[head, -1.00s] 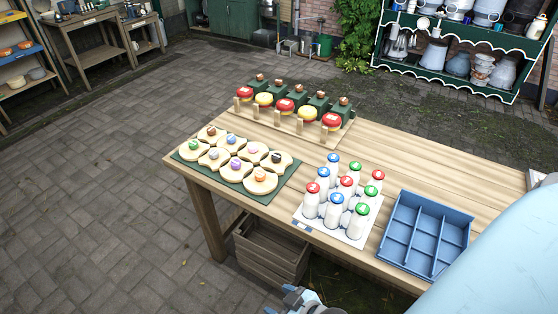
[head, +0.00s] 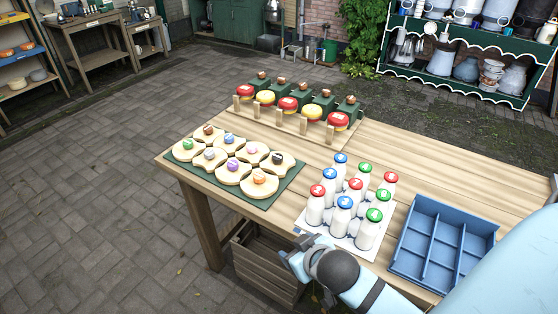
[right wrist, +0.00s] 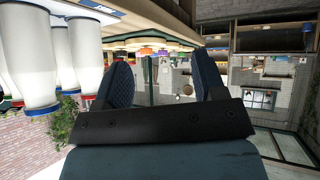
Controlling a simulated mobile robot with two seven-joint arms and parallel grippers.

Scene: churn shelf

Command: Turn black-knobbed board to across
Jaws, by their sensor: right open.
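The black-knobbed board (head: 287,166) is a pale wooden board with a dark knob (head: 277,158). It lies at the right back of the green mat (head: 261,202), among several similar boards with other knob colours. Neighbouring boards partly crowd it, so its exact outline is hard to tell. My right gripper (head: 291,257) is at the table's front edge, left of the milk bottles and well in front of the board. In the right wrist view its two dark fingers (right wrist: 166,78) stand apart with nothing between them. My left gripper is not in view.
Milk bottles with red, blue and green caps stand on a white tray (head: 372,243) right of the mat. A blue divided crate (head: 443,243) is further right. A rack with red and yellow rounds (head: 288,104) stands behind. A wooden crate (head: 262,268) sits below the table.

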